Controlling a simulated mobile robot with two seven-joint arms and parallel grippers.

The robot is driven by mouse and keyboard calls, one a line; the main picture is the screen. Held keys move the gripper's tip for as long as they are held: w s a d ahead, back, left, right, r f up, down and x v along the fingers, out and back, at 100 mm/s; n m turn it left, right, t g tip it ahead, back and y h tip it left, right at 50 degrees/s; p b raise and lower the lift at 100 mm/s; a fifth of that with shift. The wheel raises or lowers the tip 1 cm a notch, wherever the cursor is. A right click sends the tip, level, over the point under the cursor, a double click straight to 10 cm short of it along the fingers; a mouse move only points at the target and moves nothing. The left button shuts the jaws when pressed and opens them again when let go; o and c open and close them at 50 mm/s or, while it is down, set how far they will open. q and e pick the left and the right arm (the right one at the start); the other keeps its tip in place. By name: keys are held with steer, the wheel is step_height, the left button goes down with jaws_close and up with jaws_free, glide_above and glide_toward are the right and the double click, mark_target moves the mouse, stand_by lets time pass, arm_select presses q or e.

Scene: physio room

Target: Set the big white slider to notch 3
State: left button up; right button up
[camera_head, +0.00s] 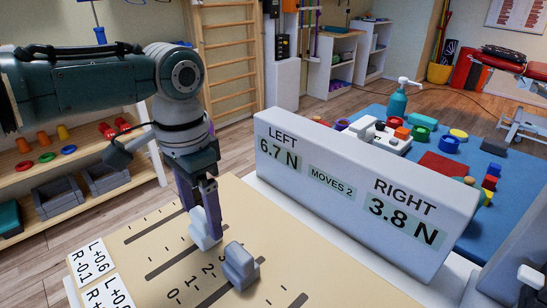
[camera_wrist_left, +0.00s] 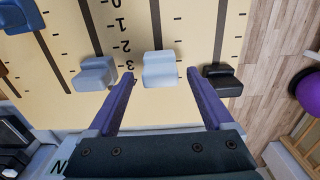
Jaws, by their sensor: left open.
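The big white slider (camera_wrist_left: 160,70) sits on its slot in the beige board (camera_wrist_left: 195,115) in the left wrist view, beside the printed 3 and 4; its exact notch is unclear. It also shows in the head view (camera_head: 205,232). My left gripper (camera_wrist_left: 160,74) is open, one finger on each side of this slider, with small gaps visible. In the head view the left gripper (camera_head: 205,212) points down at it. A grey-blue slider (camera_wrist_left: 95,75) stands to the left and a black slider (camera_wrist_left: 220,80) to the right in the wrist view. My right gripper is not in view.
A display panel (camera_head: 365,195) stands along the board's far side, reading LEFT 6.7 N, RIGHT 3.8 N, MOVES 2. Cards (camera_head: 90,262) lie at the board's left edge. The neighbouring sliders stand close outside the fingers. A pump bottle (camera_head: 397,102) is behind the panel.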

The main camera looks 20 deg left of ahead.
mark_target(202, 214)
arm_select(q)
steer(key=shift+r, duration=0.1)
step_height(202, 214, up, 10)
steer(key=p, duration=0.2)
steer(key=shift+d, duration=0.1)
stand_by(0.5)
